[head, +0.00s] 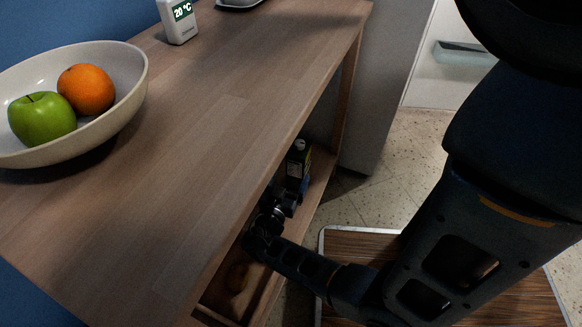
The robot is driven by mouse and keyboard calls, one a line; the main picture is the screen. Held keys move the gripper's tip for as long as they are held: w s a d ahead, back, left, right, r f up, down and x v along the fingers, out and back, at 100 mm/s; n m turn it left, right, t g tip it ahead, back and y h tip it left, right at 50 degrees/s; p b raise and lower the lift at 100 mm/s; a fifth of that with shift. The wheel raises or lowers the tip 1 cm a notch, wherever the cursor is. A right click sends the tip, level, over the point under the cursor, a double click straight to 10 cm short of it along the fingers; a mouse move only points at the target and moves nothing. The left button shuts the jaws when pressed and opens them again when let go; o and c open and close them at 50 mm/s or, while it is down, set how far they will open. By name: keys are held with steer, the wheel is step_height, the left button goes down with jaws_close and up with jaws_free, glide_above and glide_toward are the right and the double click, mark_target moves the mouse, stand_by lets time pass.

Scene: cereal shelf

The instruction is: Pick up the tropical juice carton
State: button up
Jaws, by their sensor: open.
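A dark carton (297,163) with a pale cap and a greenish-yellow patch stands upright on the lower shelf (320,180), under the table top. Its print is too small to read, so I cannot tell if it is the tropical juice carton. My gripper (292,196) reaches in under the table edge, just in front of the carton and lower in the picture. It is open. The fingertips are dark and small against the shadow, and I cannot tell whether they touch the carton. The table top hides the inner part of the shelf.
The wooden table top (200,130) overhangs the shelf closely above my gripper. On it are a white bowl (125,105) with a green apple (41,119) and an orange (86,89), and a thermometer (178,20). A brownish object (236,277) lies on the near shelf.

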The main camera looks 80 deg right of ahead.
mark_target(295, 166)
steer(key=shift+d, duration=0.4)
steer(key=shift+s+b+x, duration=0.2)
steer(key=shift+b+x, duration=0.2)
steer(key=shift+x, duration=3.15)
jaws_close()
